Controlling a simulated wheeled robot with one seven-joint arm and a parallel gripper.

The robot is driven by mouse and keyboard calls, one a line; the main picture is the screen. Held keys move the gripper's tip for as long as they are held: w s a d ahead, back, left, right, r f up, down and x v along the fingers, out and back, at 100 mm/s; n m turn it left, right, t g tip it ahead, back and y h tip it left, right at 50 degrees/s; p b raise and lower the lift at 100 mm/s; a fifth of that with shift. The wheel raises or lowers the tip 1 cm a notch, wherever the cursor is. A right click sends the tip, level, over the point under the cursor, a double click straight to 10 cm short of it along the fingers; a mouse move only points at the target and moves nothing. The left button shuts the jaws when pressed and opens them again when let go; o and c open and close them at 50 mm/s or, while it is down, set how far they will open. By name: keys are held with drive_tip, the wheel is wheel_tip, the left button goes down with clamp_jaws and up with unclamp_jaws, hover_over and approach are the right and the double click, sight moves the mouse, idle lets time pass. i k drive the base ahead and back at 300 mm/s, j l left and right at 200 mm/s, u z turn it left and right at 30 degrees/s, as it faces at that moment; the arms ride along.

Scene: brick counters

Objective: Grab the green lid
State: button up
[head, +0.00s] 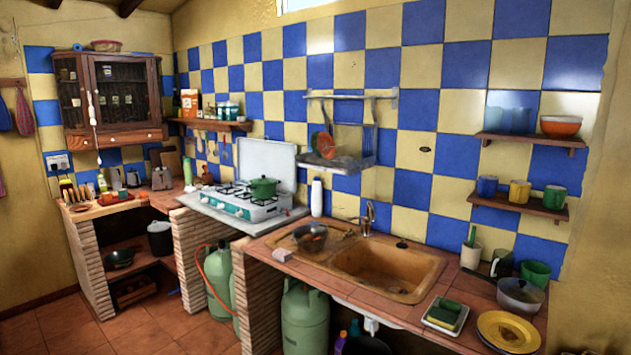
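A green pot (263,190) stands on the stove (245,199), left of the picture's middle. What looks like its green lid (263,181) sits on top; the pot is small in view, so the seam between lid and pot is hard to make out. The stove's white cover (267,163) stands raised behind it. My gripper is not in view, and no part of my arm shows.
The sink (388,272) lies right of the stove, with a dark pan (310,236) at its left. A lidded pot (520,294), yellow plates (509,331) and a sponge (444,313) crowd the right counter. Brick supports (262,305) and gas bottles (305,318) stand below.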

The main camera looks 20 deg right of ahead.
sight(262, 180)
drive_tip(key=z, duration=0.2)
drive_tip(key=i+j+u, duration=0.15)
drive_tip(key=i+u, duration=0.15)
drive_tip(key=i, duration=0.2)
drive_tip(key=i+u, duration=0.35)
drive_tip(key=i, duration=0.2)
drive_tip(key=i+u, duration=0.3)
drive_tip(key=i, duration=2)
drive_tip(key=i+j+z, duration=0.1)
drive_tip(key=i+z, duration=0.15)
drive_tip(key=i, duration=0.85)
drive_tip(key=i+l+z, duration=0.1)
drive_tip(key=i+z, duration=0.2)
drive_tip(key=z, duration=0.2)
drive_tip(key=i+z, duration=0.25)
drive_tip(key=z, duration=0.25)
drive_tip(key=i+j+z, duration=0.1)
drive_tip(key=i+z, duration=0.2)
drive_tip(key=z, duration=0.15)
drive_tip(key=i+z, duration=0.55)
drive_tip(key=k, duration=0.1)
